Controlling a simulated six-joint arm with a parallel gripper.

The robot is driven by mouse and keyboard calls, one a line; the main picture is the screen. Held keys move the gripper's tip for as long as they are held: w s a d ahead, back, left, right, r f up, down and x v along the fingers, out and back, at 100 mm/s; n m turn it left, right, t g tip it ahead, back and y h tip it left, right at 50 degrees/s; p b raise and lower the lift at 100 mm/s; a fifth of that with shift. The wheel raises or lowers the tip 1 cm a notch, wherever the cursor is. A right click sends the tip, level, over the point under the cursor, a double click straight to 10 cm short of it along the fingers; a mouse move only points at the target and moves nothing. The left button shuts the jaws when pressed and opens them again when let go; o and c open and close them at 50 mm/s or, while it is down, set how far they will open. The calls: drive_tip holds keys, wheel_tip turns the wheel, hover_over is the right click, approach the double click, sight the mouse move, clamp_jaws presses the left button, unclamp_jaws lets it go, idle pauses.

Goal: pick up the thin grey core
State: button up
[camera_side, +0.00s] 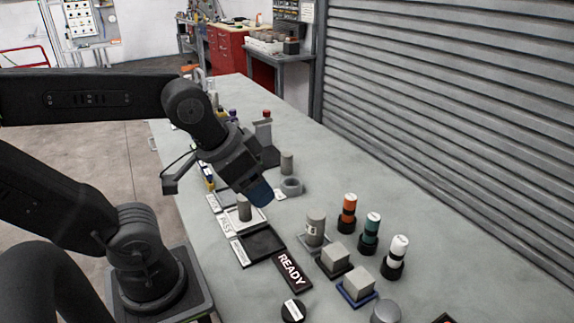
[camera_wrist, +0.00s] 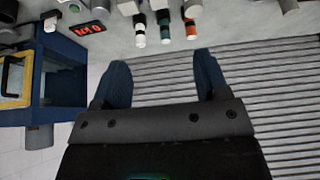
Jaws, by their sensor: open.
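Several grey cylinders stand on the bench in the side view. A slim one (camera_side: 244,208) is on a white-rimmed plate, just left of and below my gripper. Another slim one (camera_side: 287,162) stands on the bench behind a grey ring (camera_side: 291,187). A thicker one (camera_side: 316,230) stands on a small plate to the right. I cannot tell for sure which slim one is the thin grey core. My gripper (camera_side: 260,192) is above the bench, tilted down. In the wrist view my gripper (camera_wrist: 161,58) has its two blue fingers wide apart, with nothing between them.
Orange (camera_side: 348,214), teal (camera_side: 370,232) and white (camera_side: 396,257) topped posts stand at the right. Two grey blocks (camera_side: 335,257) (camera_side: 357,284) and a black READY plate (camera_side: 292,270) lie nearer. A black tray (camera_side: 262,244) is in front. A ribbed shutter (camera_side: 450,120) borders the bench.

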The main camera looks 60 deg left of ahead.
drive_tip(key=shift+o, duration=0.6)
